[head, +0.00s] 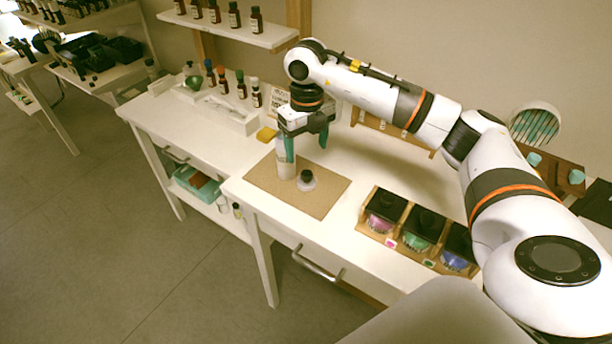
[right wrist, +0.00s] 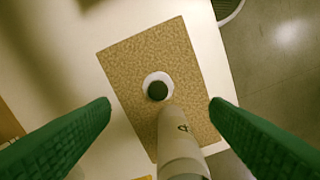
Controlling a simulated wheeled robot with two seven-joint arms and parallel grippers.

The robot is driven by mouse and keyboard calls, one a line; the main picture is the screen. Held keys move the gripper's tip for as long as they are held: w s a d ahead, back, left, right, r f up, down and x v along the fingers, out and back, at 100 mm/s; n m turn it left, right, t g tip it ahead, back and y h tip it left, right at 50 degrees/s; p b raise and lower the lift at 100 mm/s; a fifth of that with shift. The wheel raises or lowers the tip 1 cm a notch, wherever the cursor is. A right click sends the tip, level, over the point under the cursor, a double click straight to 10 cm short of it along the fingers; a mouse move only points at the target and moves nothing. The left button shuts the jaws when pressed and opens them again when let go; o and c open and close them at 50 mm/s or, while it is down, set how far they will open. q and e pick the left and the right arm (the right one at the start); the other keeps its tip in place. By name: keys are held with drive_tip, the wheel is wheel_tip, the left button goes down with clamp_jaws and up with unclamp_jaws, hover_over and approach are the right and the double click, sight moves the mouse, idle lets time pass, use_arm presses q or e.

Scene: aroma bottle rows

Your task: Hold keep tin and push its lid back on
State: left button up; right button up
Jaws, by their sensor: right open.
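The keep tin appears to be the tall pale cylinder (head: 286,168) standing upright on a brown mat (head: 325,190). In the right wrist view the cylinder (right wrist: 182,146) is at the bottom, with a small dark mark on its side. A low white round piece with a black top (head: 306,182) stands close beside it; I cannot tell whether this is the lid or a small jar. It also shows in the right wrist view (right wrist: 158,90). My right gripper (head: 307,148) points down over the cylinder, its green fingers wide apart and empty. One finger overlaps the cylinder in the head view. My left gripper is out of view.
A wooden rack (head: 369,226) with dark-lidded jars of coloured contents stands at the right front. A shelf (head: 230,27) with bottles hangs behind. The mat's right part is clear.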

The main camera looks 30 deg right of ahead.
drive_tip(key=p, duration=0.1)
hover_over(307, 173)
drive_tip(key=f, duration=0.4)
drive_tip(key=shift+s+a+f, duration=0.2)
drive_tip(key=shift+s+f, duration=0.05)
drive_tip(key=shift+f, duration=0.1)
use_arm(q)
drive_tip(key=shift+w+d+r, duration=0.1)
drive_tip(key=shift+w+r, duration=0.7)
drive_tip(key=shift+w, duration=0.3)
use_arm(e)
drive_tip(key=shift+f, duration=0.15)
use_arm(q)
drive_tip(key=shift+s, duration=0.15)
use_arm(e)
drive_tip(key=shift+f+p, duration=0.25)
drive_tip(key=shift+p, duration=0.05)
drive_tip(key=f, duration=0.1)
drive_tip(key=f+p, duration=0.1)
drive_tip(key=f, duration=0.1)
drive_tip(key=shift+w+d+f, duration=0.15)
drive_tip(key=shift+w+f, duration=0.1)
drive_tip(key=shift+f, duration=0.1)
drive_tip(key=shift+f+p, duration=0.3)
drive_tip(key=shift+f, duration=0.2)
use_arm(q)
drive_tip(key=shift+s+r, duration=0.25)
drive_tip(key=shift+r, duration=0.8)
use_arm(e)
drive_tip(key=c, duration=1.1)
